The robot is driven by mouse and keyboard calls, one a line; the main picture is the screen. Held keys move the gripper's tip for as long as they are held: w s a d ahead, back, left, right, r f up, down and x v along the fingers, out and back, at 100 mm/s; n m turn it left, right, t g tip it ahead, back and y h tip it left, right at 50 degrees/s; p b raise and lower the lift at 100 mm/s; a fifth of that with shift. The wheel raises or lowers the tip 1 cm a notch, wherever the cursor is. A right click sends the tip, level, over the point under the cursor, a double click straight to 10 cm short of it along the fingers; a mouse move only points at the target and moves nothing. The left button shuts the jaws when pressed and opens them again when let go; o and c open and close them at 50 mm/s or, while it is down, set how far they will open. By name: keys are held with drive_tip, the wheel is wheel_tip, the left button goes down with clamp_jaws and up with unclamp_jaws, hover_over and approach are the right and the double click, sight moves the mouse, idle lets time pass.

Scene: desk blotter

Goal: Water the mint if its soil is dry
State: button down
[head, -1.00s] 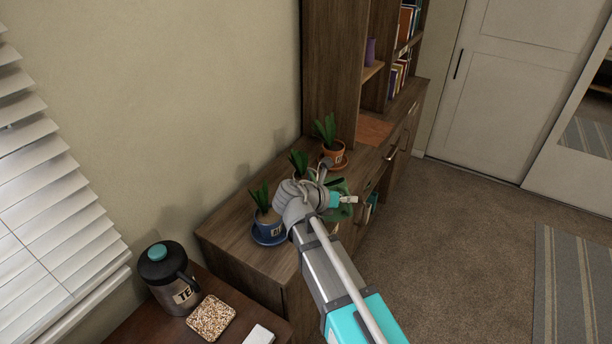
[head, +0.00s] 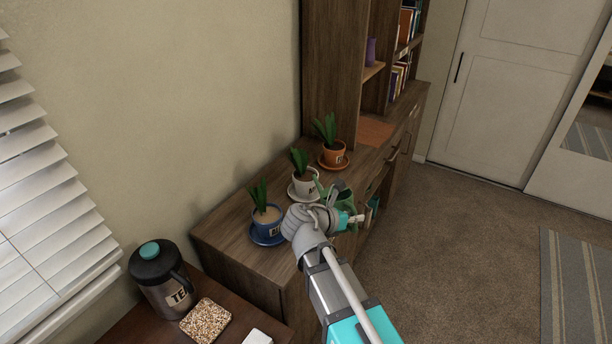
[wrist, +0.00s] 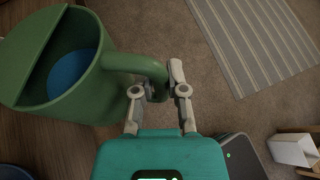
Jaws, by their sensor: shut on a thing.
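My gripper (wrist: 158,88) is shut on the handle of a green watering can (wrist: 40,55); blue water (wrist: 72,75) shows inside it. In the head view the can (head: 343,196) is partly behind my wrist, at the shelf's front edge. Three potted plants stand in a row on saucers: a blue pot (head: 267,222) nearest, a white pot (head: 306,184) in the middle, an orange pot (head: 334,154) farthest. The blue pot's soil looks pale tan; the other two look darker. Each pot has a label, too small to read surely. The can is close to the white pot.
The low wooden cabinet (head: 222,236) carries the pots, with a tall bookcase (head: 330,60) behind. A dark jug with a teal lid (head: 161,274) and a speckled coaster (head: 206,320) are on the near desk. Open carpet (head: 460,250) lies to the right.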

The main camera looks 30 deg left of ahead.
drive_tip(key=shift+f, duration=0.15)
drive_tip(key=shift+s+d+f+m+b, duration=0.15)
drive_tip(key=shift+s+d+f+b, duration=0.1)
drive_tip(key=shift+f+b, duration=0.35)
drive_tip(key=shift+s+d+f+m+b, duration=0.15)
drive_tip(key=shift+d+f+b, duration=0.1)
drive_tip(key=shift+f+b, duration=0.35)
drive_tip(key=shift+s+d+f+m+t+y+b, duration=0.15)
drive_tip(key=shift+d+f+m+t+y+b, duration=0.2)
drive_tip(key=shift+b, duration=0.3)
drive_tip(key=shift+s+d+f+m+t+y+b, duration=0.15)
drive_tip(key=shift+f+m+b, duration=0.2)
drive_tip(key=shift+f+b, duration=0.25)
drive_tip(key=shift+r, duration=0.1)
drive_tip(key=shift+a, duration=0.1)
